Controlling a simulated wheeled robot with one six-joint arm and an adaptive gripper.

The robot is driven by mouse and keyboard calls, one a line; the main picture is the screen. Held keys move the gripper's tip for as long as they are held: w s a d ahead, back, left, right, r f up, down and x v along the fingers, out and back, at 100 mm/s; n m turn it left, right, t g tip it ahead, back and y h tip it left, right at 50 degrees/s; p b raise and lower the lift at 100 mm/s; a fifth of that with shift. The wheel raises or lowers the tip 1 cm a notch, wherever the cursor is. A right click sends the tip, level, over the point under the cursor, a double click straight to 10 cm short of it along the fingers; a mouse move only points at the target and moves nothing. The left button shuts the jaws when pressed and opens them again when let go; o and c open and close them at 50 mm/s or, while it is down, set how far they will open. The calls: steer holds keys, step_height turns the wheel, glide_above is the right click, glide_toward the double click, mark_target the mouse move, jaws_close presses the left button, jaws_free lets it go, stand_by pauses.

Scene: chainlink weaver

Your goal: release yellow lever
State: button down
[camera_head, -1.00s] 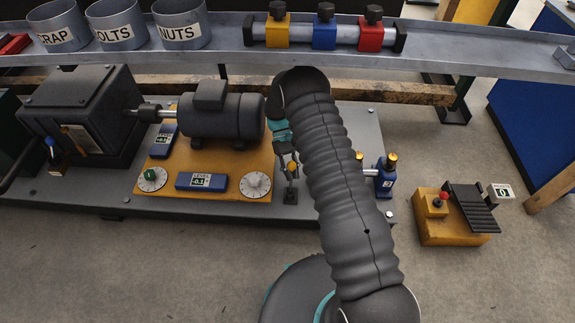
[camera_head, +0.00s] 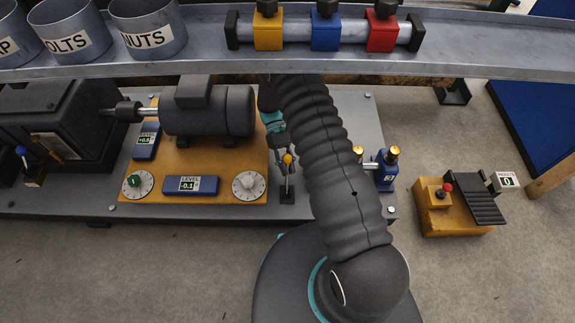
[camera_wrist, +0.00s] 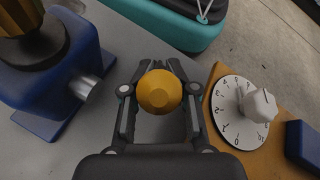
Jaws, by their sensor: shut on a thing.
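The yellow lever (camera_head: 287,159) has a round yellow knob on a thin upright post, standing on a small dark base on the grey plate. In the wrist view its yellow knob (camera_wrist: 160,92) sits between the fingers. My gripper (camera_head: 283,150) is over the lever, with its fingers shut on it; in the wrist view the gripper (camera_wrist: 160,80) has a finger on each side of the knob. The lever's post is hidden below the knob in the wrist view.
Left of the lever is an orange plate with a motor (camera_head: 208,110), a white dial (camera_head: 249,186) and a blue level display (camera_head: 191,186). A blue block with a yellow top (camera_head: 387,170) stands to the right. A grey shelf (camera_head: 470,50) runs above.

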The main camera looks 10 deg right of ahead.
steer(key=shift+w+a+r, duration=0.15)
steer(key=shift+w, duration=0.25)
steer(key=c, duration=1.2)
jaws_free()
steer(key=shift+s, duration=0.1)
steer(key=v, duration=1.2)
